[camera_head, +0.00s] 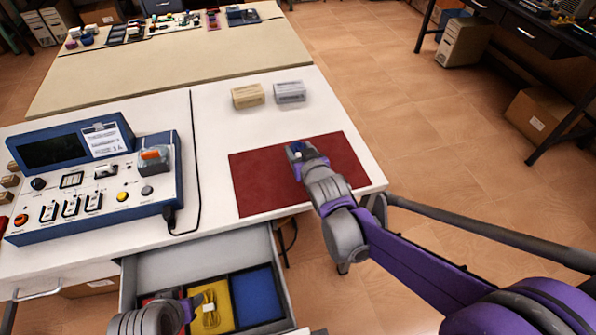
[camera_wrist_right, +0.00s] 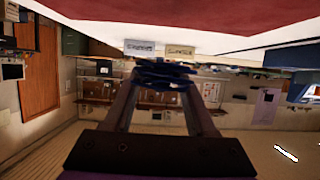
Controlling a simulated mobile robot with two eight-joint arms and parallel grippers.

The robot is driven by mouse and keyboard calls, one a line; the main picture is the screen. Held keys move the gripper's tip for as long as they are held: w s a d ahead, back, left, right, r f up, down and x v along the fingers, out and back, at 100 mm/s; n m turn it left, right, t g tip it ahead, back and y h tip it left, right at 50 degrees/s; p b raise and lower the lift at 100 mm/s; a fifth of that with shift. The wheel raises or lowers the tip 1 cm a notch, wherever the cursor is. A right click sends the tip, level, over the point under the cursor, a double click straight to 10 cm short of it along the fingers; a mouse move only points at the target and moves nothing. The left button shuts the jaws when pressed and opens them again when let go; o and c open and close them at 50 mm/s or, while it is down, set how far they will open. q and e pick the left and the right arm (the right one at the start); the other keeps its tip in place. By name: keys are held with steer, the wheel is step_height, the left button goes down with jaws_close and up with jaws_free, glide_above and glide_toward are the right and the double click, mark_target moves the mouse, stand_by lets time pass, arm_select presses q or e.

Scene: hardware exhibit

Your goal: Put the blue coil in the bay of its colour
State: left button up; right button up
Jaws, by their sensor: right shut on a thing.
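My right gripper (camera_head: 298,150) is above the dark red mat (camera_head: 262,178) on the white bench. In the right wrist view its fingers are shut on the dark blue coil (camera_wrist_right: 163,73), a bundle of loops at the fingertips. In the head view the coil is mostly hidden by the gripper. The open drawer below the bench has a blue bay (camera_head: 256,296), which looks empty. Beside it is a yellow bay (camera_head: 222,290) with a yellow coil (camera_head: 210,312) in it. A red bay is mostly hidden by my left gripper (camera_head: 192,307), whose jaws I cannot make out.
A blue control console (camera_head: 95,180) stands left of the mat, with a black cable on the bench. A beige box (camera_head: 247,95) and a grey box (camera_head: 289,92) stand behind the mat. The drawer's right wall (camera_head: 281,270) borders the blue bay.

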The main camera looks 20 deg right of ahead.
step_height(320, 180, down, 8)
steer(key=shift+r+b, duration=0.2)
steer(key=shift+b, duration=0.55)
steer(key=shift+f, duration=0.15)
steer(key=o, duration=1.3)
steer(key=shift+o, duration=0.2)
